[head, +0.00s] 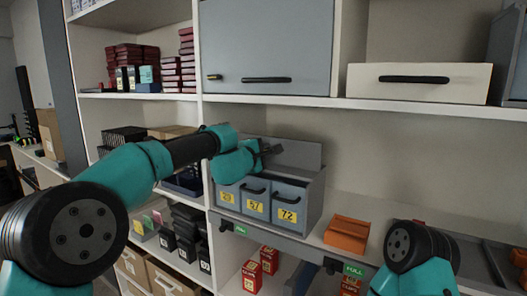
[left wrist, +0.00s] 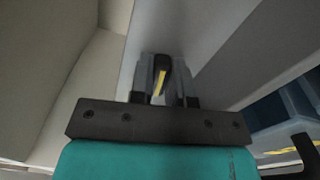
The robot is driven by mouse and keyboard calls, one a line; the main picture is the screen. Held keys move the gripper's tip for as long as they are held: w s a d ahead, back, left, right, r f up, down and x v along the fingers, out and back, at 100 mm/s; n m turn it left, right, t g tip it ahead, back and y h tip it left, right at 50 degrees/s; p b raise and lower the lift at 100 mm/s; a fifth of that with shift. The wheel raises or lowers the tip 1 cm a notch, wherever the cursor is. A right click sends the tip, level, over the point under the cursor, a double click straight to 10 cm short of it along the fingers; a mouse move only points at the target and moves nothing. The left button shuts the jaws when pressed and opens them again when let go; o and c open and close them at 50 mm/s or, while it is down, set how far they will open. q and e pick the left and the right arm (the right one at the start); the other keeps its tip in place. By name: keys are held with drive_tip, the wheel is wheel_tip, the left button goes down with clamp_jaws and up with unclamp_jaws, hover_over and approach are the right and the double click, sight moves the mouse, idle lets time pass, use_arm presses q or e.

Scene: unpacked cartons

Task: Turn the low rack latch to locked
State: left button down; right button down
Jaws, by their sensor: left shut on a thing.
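My left gripper (head: 270,150) reaches in from the left to the upper part of a low grey rack (head: 283,217) with drawers numbered in yellow. In the left wrist view its jaws (left wrist: 163,98) are shut on a small black lever with a yellow stripe (left wrist: 161,76), in front of a grey panel (left wrist: 185,40). This lever appears to be the rack latch. The fingers hide its base, and I cannot read a locked mark. In the head view the gripper covers the latch. My right arm shows at the lower right, but its gripper is not in view.
A grey cabinet door (head: 265,40) with a black handle hangs above. An orange box (head: 346,234) stands right of the rack. Red boxes (head: 252,275) sit on the shelf below. Black boxes (head: 187,222) stand left of the rack. The shelf behind the orange box is clear.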

use_arm(q)
drive_tip(key=shift+m, duration=1.1)
drive_tip(key=c, duration=1.1)
unclamp_jaws()
drive_tip(key=shift+s, duration=0.1)
drive_tip(key=v, duration=1.7)
drive_tip(key=shift+s+a, duration=0.1)
